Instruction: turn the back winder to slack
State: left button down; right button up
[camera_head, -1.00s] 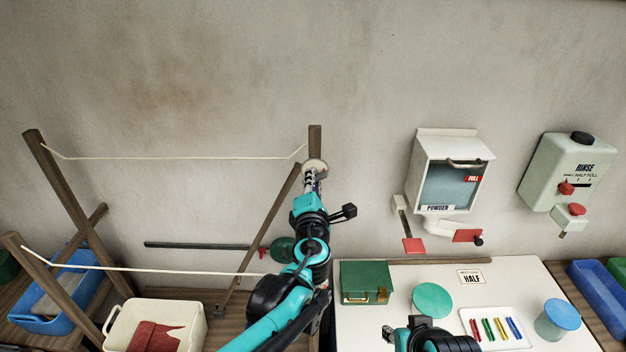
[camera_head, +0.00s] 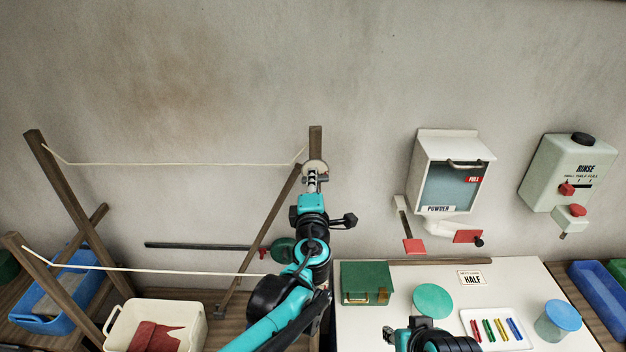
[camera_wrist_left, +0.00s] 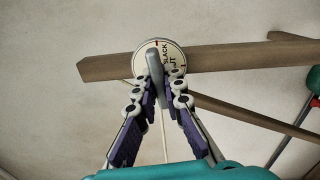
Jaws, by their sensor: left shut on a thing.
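The back winder (camera_head: 314,165) is a round cream disc at the top of the rear right wooden post. In the left wrist view its dial (camera_wrist_left: 150,50) shows the word SLACK and part of another word, next to a grey wing handle (camera_wrist_left: 156,80). My left gripper (camera_head: 312,183) reaches up to the winder; in the left wrist view its fingers (camera_wrist_left: 160,86) are shut on the handle from both sides. The back line (camera_head: 170,163) runs from the left post to the winder post and sags slightly.
A front line (camera_head: 150,270) runs below the back one. A cream tub (camera_head: 200,318) with red cloth and a blue tub (camera_head: 45,322) stand at the left. A green box (camera_head: 366,282) sits on the white board. A powder dispenser (camera_head: 452,150) and a rinse dispenser (camera_head: 565,170) hang on the wall.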

pick_arm(q)
jog(key=c, duration=1.6)
grip_release()
jog(key=s, duration=1.2)
